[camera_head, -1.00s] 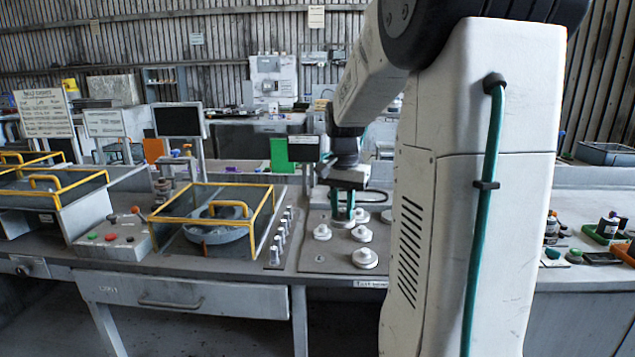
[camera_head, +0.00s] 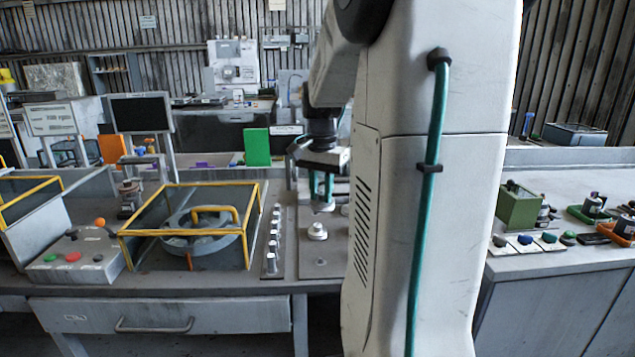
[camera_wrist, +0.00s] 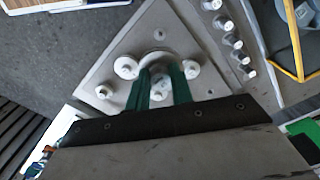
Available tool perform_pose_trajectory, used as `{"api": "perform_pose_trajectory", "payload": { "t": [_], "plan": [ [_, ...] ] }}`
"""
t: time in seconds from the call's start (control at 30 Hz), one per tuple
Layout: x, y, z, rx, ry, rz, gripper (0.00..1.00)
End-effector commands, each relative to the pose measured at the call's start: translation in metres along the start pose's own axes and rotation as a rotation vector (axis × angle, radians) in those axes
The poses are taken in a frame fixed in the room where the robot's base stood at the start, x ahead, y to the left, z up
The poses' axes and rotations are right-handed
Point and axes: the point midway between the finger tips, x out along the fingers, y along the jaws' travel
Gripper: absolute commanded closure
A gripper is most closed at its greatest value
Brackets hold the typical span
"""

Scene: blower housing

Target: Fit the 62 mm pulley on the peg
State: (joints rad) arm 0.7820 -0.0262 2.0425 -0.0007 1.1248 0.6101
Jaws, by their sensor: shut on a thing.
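My gripper (camera_head: 322,199) is above a grey plate (camera_head: 318,266) in the head view, its two green fingers pointing down. It is shut on a pale pulley (camera_head: 323,207), which is partly hidden between the fingers. The held pulley (camera_wrist: 160,86) also shows between the fingers in the wrist view. Other pale round pulleys stand on the plate, one at the left (camera_wrist: 126,67), one further left (camera_wrist: 104,91) and one at the right (camera_wrist: 191,69). Their sizes cannot be read. I cannot tell for sure which post is the peg.
Left of the plate is a row of silver cylinders (camera_head: 273,240). Beyond it a yellow-framed guard (camera_head: 186,186) surrounds a grey round housing (camera_head: 200,238). A button box (camera_head: 76,257) stands further left. Trays and small parts lie on the right bench (camera_head: 560,185). My arm hides part of the plate.

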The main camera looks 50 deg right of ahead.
Motion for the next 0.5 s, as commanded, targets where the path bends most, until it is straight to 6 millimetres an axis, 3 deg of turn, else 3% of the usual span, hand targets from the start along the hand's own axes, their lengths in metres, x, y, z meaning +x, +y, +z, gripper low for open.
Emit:
{"api": "perform_pose_trajectory", "payload": {
  "t": [0.5],
  "plan": [
    [0.064,-0.001,0.002,-0.004,-0.002,0.002,1.00]
  ]
}}
